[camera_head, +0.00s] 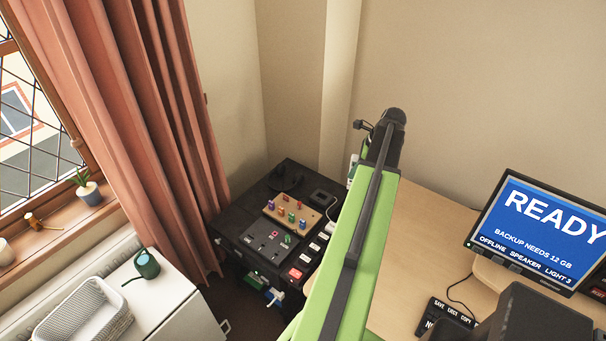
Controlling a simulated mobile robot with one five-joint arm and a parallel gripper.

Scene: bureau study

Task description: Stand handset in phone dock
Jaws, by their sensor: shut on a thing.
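My green arm runs up the middle of the view and ends in a dark joint. My gripper's jaws do not show; they seem hidden behind the arm. I cannot make out the handset. A small dark square unit (321,198) stands at the back right of a black cabinet; it could be the phone dock, but it is too small to tell. A pale and green thing (352,167) shows partly at the arm's left edge; I cannot tell what it is.
The black cabinet (225,222) bears a wooden peg board (292,213) and several buttons. A desk (420,230) on the right holds a monitor (540,228) and a black key panel (444,317). At lower left are a white basket (82,312) and a green watering can (147,263).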

